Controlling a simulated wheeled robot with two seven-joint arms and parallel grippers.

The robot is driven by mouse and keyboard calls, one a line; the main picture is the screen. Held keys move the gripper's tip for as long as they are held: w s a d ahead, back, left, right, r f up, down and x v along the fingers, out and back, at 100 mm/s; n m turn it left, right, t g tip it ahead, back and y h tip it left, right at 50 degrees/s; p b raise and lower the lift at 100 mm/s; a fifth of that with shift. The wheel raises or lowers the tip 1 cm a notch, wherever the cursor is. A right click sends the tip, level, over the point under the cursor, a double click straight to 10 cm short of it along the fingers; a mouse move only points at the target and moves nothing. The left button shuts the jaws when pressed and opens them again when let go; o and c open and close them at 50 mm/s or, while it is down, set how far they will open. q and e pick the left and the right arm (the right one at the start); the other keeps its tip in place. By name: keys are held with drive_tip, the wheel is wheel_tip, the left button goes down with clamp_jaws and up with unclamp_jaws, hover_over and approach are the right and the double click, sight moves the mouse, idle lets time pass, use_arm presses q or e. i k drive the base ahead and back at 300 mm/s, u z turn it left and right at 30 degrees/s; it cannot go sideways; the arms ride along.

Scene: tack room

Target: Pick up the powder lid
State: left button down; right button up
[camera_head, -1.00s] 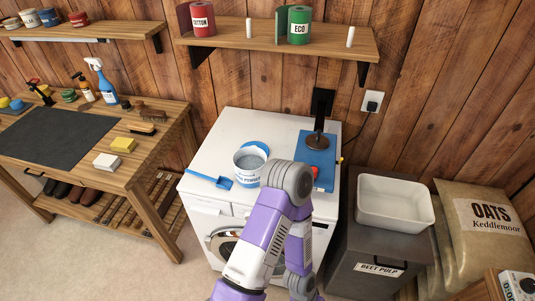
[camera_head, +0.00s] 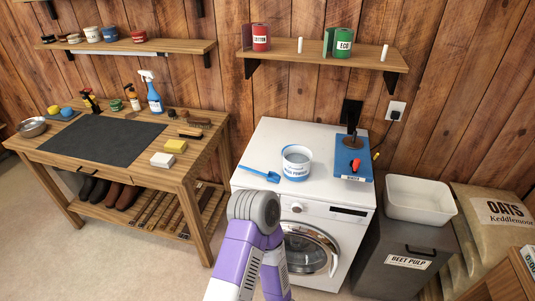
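The powder tub (camera_head: 297,163), white with a blue label and filled with pale powder, stands upright and uncovered on the white washing machine (camera_head: 262,145). A blue scoop (camera_head: 260,174) lies to its left. I see no powder lid in the current view; whether my arm hides it I cannot tell. One of my purple and grey arms rises from the bottom centre, in front of the washing machine. Neither of my grippers can be seen.
A blue board (camera_head: 352,174) with a red-handled item lies right of the tub. A white basin (camera_head: 419,200) sits on the beet pulp bin (camera_head: 390,255). The workbench (camera_head: 200,160) stands left, with a sponge and brushes. A shelf (camera_head: 320,53) hangs above.

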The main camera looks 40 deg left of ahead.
sight(296, 159)
drive_tip(key=u, duration=1.3)
drive_tip(key=i, duration=0.15)
